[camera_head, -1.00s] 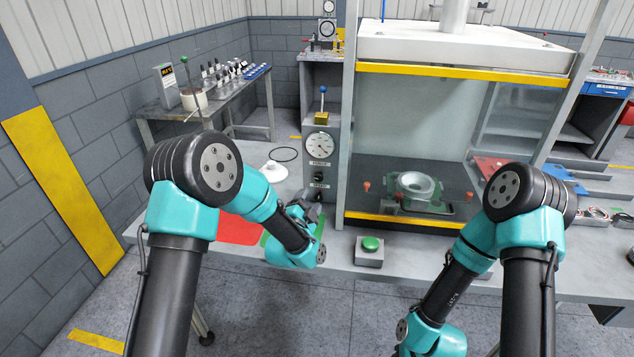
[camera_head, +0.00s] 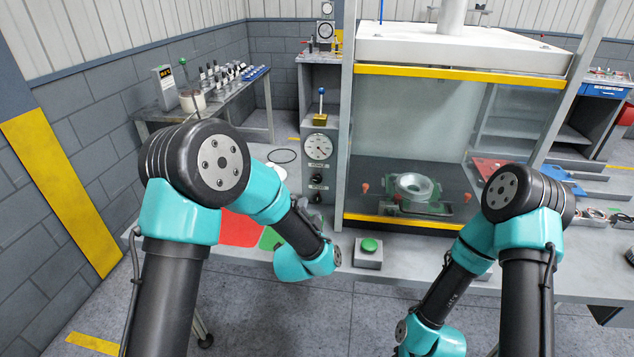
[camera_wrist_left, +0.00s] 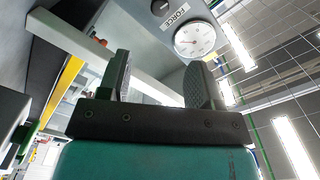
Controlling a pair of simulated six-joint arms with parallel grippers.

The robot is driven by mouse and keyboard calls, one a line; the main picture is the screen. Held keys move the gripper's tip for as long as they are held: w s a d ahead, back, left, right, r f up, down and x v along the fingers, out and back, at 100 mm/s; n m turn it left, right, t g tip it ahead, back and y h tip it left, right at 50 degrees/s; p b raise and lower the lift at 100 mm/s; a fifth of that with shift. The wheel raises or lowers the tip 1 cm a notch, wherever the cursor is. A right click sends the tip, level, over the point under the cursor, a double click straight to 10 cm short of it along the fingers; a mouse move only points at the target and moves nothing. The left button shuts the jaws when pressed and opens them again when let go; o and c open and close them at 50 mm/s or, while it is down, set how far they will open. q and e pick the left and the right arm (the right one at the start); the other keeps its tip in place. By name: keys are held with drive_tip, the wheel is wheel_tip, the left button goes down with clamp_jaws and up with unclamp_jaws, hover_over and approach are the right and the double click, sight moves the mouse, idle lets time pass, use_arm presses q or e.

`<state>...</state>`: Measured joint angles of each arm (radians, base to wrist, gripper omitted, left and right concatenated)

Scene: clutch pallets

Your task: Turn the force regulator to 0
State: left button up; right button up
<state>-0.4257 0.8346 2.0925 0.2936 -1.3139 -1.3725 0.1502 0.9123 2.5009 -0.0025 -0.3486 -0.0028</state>
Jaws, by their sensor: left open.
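The force regulator seems to be the dark knob (camera_head: 317,179) on the grey control column, below a round white dial (camera_head: 319,147). In the left wrist view the dial (camera_wrist_left: 194,40) carries a FORCE label, and a dark knob (camera_wrist_left: 160,7) shows at the top edge. My left gripper (camera_wrist_left: 161,70) is open and empty, with its fingers pointing toward the column and apart from the knob. In the head view my left wrist hides most of this gripper. My right gripper is out of view below the picture.
A green push button (camera_head: 370,245) on a grey box stands on the bench right of the left wrist. The press (camera_head: 460,68) with yellow bars stands right of the column. A blue-topped lever (camera_head: 321,104) rises above the dial. A red mat (camera_head: 240,229) lies left.

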sight(317, 180)
use_arm(q)
drive_tip(key=w, duration=0.5)
drive_tip(key=w+d, duration=0.1)
drive_tip(key=w, duration=0.4)
drive_tip(key=w+d, duration=0.1)
drive_tip(key=w, duration=0.4)
drive_tip(key=shift+w+d, duration=0.15)
drive_tip(key=c, duration=0.9)
drive_tip(key=shift+n, duration=0.4)
drive_tip(key=n, duration=1)
